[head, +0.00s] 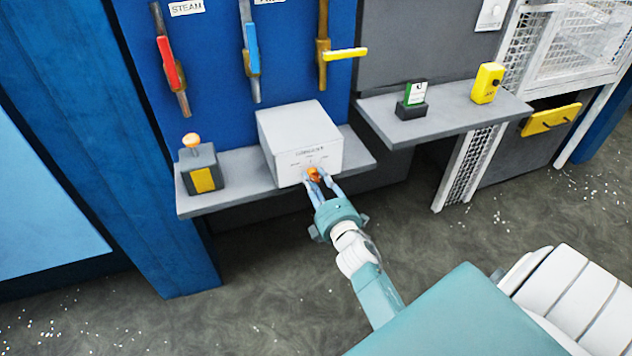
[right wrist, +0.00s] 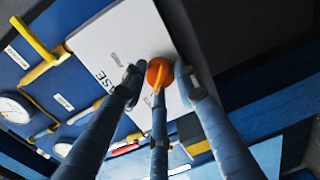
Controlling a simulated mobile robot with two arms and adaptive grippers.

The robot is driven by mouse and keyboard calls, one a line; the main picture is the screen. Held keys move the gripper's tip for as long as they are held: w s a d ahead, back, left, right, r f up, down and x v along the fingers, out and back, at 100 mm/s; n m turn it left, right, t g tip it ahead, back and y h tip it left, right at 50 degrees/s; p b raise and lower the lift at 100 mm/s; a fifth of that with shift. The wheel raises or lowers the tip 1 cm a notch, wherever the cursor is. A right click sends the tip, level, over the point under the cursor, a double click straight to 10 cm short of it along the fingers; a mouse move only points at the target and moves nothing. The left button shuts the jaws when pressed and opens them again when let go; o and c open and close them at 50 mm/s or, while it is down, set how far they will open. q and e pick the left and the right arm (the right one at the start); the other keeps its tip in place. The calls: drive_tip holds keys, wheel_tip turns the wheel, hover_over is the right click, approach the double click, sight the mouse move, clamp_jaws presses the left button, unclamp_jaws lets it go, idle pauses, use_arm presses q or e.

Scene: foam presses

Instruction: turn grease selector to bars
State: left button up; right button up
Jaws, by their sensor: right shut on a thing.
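The grease selector is a white box (head: 300,135) on a grey shelf, with small dark lettering on its front face. Its orange knob (head: 314,174) sticks out low on that face. My right gripper (head: 319,180) is shut on the knob, with its fingers around it. In the right wrist view the fingers (right wrist: 158,88) surround the round orange knob (right wrist: 160,72), which has a lighter orange pointer strip. The scale marks around the knob are too small to read, and the fingers hide part of them. My left gripper is out of view.
A right shelf (head: 440,118) holds a green card in a stand (head: 413,97) and a yellow box (head: 487,82).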

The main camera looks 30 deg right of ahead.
drive_tip(key=shift+a, duration=0.15)
drive_tip(key=o, duration=1.1)
drive_tip(key=shift+o, duration=0.2)
drive_tip(key=f+v, duration=0.1)
drive_tip(key=v, duration=1.1)
drive_tip(key=shift+r, duration=0.4)
